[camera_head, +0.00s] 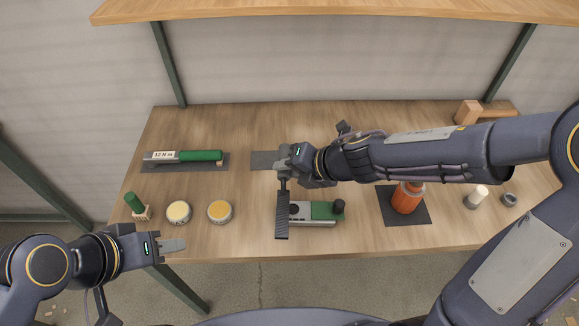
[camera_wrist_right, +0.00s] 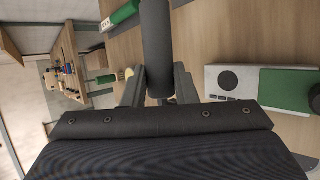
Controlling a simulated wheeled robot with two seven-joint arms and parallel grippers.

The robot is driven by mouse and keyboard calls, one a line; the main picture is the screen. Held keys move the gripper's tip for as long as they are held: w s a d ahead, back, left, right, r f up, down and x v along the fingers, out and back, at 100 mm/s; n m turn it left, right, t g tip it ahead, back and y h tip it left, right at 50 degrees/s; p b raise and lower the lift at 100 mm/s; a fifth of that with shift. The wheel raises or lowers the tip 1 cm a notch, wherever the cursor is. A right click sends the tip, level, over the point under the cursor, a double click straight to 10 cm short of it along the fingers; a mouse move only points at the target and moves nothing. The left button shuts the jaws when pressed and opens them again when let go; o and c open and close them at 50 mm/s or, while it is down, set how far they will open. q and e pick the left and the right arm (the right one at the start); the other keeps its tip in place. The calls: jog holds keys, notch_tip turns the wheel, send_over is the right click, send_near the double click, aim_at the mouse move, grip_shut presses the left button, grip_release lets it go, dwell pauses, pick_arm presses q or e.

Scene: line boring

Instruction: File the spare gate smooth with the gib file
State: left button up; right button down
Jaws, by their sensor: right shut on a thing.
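My right gripper (camera_head: 284,178) is shut on a dark ridged flat tool (camera_head: 282,218), which I take for the gib file. The tool points toward the table's front edge. In the right wrist view its dark round handle (camera_wrist_right: 156,45) stands between the fingers. The tool lies over or beside the left end of a grey and green block with a black knob (camera_head: 325,211); I cannot tell whether they touch. The block also shows in the right wrist view (camera_wrist_right: 240,80). I cannot tell which object is the spare gate. My left gripper (camera_head: 174,245) is near the front left edge, seemingly empty.
A green-handled torque tool (camera_head: 200,156) lies on a dark mat at the back left. A green-handled piece (camera_head: 136,204) and two round tins (camera_head: 178,212) (camera_head: 219,211) stand at the front left. An orange bottle (camera_head: 407,197) stands on a mat at right, partly under my right arm.

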jog(key=shift+f+b, duration=3.2)
jog(key=shift+f, duration=0.65)
jog(key=shift+f, duration=0.15)
jog(key=shift+f+b, duration=0.55)
jog(key=shift+b, duration=0.1)
jog(key=shift+w+r+p, duration=0.15)
jog(key=shift+w+p, duration=0.15)
jog(key=shift+w+d+r+p, duration=0.1)
jog(key=shift+w+p, duration=0.6)
jog(key=shift+w, duration=0.75)
jog(key=shift+w, duration=0.1)
